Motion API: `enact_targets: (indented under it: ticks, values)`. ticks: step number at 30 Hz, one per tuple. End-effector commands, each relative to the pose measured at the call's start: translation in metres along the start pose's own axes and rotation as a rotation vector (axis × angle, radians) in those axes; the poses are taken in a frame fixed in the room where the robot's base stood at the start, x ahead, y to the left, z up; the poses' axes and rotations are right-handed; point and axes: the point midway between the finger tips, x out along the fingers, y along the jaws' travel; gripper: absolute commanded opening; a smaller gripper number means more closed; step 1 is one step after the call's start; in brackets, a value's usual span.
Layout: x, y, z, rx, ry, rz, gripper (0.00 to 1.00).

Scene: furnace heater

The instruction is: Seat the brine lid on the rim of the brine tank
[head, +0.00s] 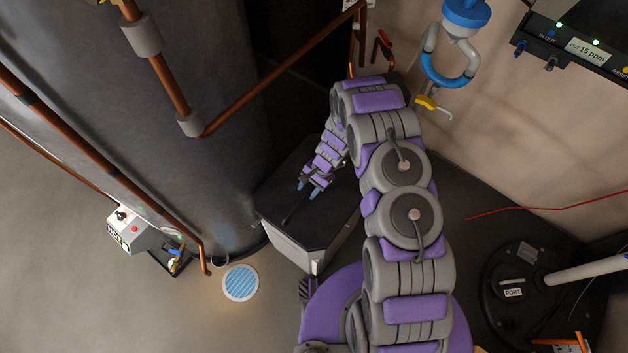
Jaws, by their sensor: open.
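A grey-walled box (295,252), which looks like the brine tank, stands at the foot of the big grey cylinder. A flat black panel (325,225), which looks like the brine lid, covers its top. A thin dark bar (294,208) lies on the panel, perhaps a handle. My arm hides the box's right side, so I cannot tell how evenly the panel meets the rim there.
The grey cylinder (200,120) and copper pipes (275,72) stand left and behind. A blue-topped fitting (462,35) hangs on the wall above. A round black cover marked PORT (513,280) lies right, with a white pole (590,270).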

Motion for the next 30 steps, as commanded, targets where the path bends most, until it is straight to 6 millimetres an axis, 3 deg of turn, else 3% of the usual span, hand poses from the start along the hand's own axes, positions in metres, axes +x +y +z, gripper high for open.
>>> enact_targets:
  ticks: [7, 20, 30]
  values:
    - [0.031, 0.002, 0.0, 0.002, -0.001, 0.002, 0.45]
    - [0.037, 0.0, 0.0, 0.002, 0.001, 0.001, 0.44]
    - [0.037, 0.0, 0.0, 0.001, 0.001, 0.001, 0.11]
